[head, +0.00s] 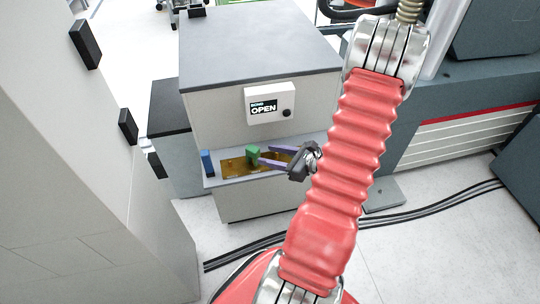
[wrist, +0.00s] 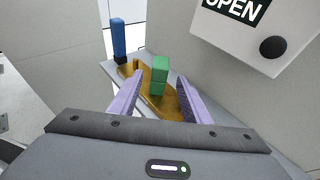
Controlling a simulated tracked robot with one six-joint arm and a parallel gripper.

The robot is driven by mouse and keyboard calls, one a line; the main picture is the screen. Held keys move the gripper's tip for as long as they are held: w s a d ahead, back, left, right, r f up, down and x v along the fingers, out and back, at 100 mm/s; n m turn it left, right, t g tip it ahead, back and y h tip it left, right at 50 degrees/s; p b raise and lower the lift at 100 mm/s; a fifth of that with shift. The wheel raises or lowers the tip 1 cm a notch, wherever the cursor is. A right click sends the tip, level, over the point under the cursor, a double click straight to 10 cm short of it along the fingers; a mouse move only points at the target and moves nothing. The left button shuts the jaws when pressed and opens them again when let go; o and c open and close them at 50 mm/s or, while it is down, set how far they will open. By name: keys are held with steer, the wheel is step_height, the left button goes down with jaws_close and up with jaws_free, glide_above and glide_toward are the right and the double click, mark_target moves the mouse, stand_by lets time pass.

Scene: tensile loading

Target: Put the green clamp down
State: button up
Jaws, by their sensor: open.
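The green clamp (wrist: 158,76) stands upright on the brown-gold surface of the ledge (wrist: 187,108). It also shows in the head view (head: 252,154), on the ledge (head: 228,178) at the front of the grey cabinet. My gripper (wrist: 153,98) is open, with its purple fingers on either side of the clamp's lower part and a visible gap to each finger in the wrist view. In the head view my gripper (head: 266,156) reaches in from the right, its fingertips at the clamp. Whether a finger touches the clamp cannot be told.
A blue block (head: 207,163) stands at the ledge's left end. A white box with an OPEN display (head: 270,103) is fixed to the cabinet (head: 222,118) above the ledge. Black cables (head: 400,216) run over the floor. A grey wall (head: 70,170) stands at the left.

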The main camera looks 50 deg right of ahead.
steer(key=w+a+r+n+g+y, duration=0.1)
steer(key=a+r+n+g+y, duration=0.2)
steer(key=a+n, duration=0.4)
steer(key=a+r+n+g, duration=0.3)
steer(key=a+r+n, duration=0.25)
steer(key=a, duration=0.35)
steer(key=w+a+r+n+g+y, duration=0.1)
steer(key=a+r+n+g+y, duration=0.15)
steer(key=a+r+n, duration=0.4)
steer(key=s+a+r+n+h, duration=0.8)
steer(key=r+n, duration=0.3)
steer(key=n, duration=0.3)
steer(key=shift+s+a+n, duration=0.15)
steer(key=shift+a+n, duration=0.25)
steer(key=shift+a, duration=0.25)
